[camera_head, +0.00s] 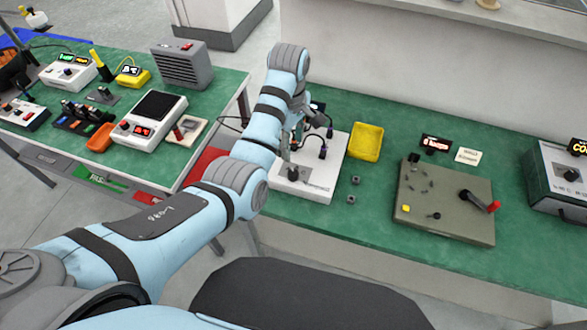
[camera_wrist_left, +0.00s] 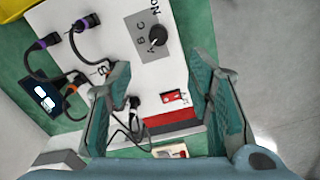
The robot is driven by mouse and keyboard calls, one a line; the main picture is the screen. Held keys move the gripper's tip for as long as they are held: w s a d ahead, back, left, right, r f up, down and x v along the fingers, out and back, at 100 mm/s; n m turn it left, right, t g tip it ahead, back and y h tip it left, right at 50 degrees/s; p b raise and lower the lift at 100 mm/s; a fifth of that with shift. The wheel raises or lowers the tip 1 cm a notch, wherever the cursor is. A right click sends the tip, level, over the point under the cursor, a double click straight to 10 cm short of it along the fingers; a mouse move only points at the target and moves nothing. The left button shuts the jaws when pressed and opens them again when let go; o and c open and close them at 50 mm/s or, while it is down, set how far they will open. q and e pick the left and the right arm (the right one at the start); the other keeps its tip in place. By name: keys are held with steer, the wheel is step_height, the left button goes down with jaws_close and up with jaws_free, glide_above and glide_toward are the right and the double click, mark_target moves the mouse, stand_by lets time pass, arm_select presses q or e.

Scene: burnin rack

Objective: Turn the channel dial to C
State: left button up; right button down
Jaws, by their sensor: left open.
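The channel dial (camera_wrist_left: 157,37) is a black knob on a grey plate (camera_wrist_left: 140,28) lettered A, B, C, in the left wrist view. I cannot tell for certain which letter its pointer marks. The plate is on a white panel (camera_wrist_left: 118,42), which also shows in the head view (camera_head: 318,183) on the green bench. My left gripper (camera_wrist_left: 160,85) is open and empty; its fingers are spread on either side below the dial, apart from it. In the head view the left gripper (camera_head: 301,128) is over the panel, partly hidden by my arm. My right gripper is not in view.
Black plugs with cables (camera_wrist_left: 48,42) stand on the panel near the dial, and a red switch (camera_wrist_left: 174,97) sits between the fingers. A yellow bin (camera_head: 367,142) is right of the panel, then a grey board with a red-tipped lever (camera_head: 480,200). Another bench stands at left.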

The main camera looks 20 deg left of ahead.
mark_target(293, 173)
arm_select(q)
steer(key=f+b, duration=0.1)
steer(key=f, duration=0.3)
steer(key=f+b, duration=0.1)
steer(key=f, duration=0.3)
steer(key=f+b, duration=0.2)
steer(key=f, duration=0.2)
steer(key=shift+w+d+f, duration=0.1)
steer(key=shift+d+f, duration=0.15)
steer(key=shift+f, duration=0.15)
jaws_close()
